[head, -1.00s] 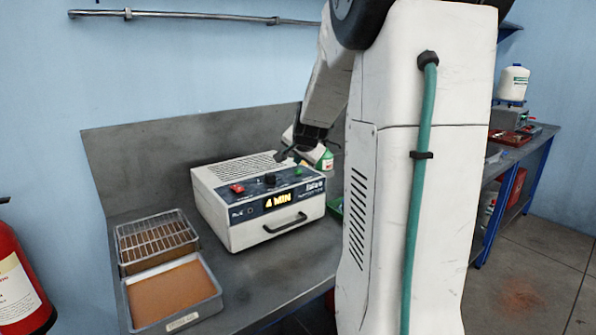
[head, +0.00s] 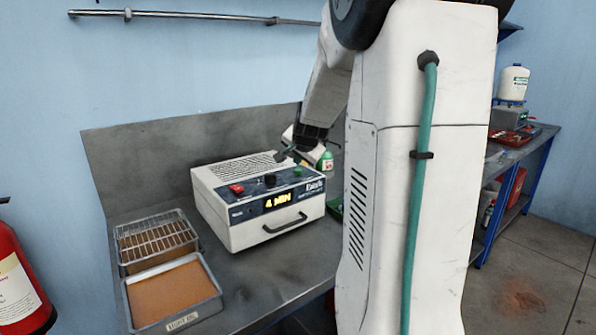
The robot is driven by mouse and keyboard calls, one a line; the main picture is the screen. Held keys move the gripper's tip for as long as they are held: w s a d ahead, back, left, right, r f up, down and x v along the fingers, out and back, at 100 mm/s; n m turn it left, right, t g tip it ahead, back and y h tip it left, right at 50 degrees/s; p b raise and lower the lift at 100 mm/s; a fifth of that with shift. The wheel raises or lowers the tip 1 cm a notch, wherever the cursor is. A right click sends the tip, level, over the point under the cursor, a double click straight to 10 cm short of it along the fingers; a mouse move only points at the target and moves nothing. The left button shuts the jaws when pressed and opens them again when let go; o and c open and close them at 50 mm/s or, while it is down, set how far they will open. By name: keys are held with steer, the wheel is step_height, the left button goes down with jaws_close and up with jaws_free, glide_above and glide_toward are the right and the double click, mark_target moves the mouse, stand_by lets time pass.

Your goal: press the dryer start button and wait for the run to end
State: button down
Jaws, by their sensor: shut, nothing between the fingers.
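The dryer (head: 262,200) is a white box on the metal bench, with a dark front panel and a front handle. Its display (head: 278,201) glows yellow and reads what looks like "4 MIN". A red switch (head: 236,189) sits on the panel's left, a black knob (head: 270,180) in the middle and a small green button (head: 298,171) on the right. My gripper (head: 281,156) is shut and empty, above the dryer's top near its back right. It points down toward the panel and appears apart from the green button.
A tray with a wire rack (head: 157,232) and a tray with brown contents (head: 174,294) lie left of the dryer. A green-labelled bottle (head: 326,161) stands behind it. A fire extinguisher (head: 15,285) is at far left. Another bench (head: 535,145) stands at right.

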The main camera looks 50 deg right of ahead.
steer(key=shift+f, duration=0.4)
steer(key=shift+f, duration=0.5)
stand_by(0.8)
steer(key=shift+r, duration=0.9)
steer(key=shift+r, duration=0.1)
step_height(320, 180, up, 5)
steer(key=shift+f, duration=0.1)
stand_by(0.9)
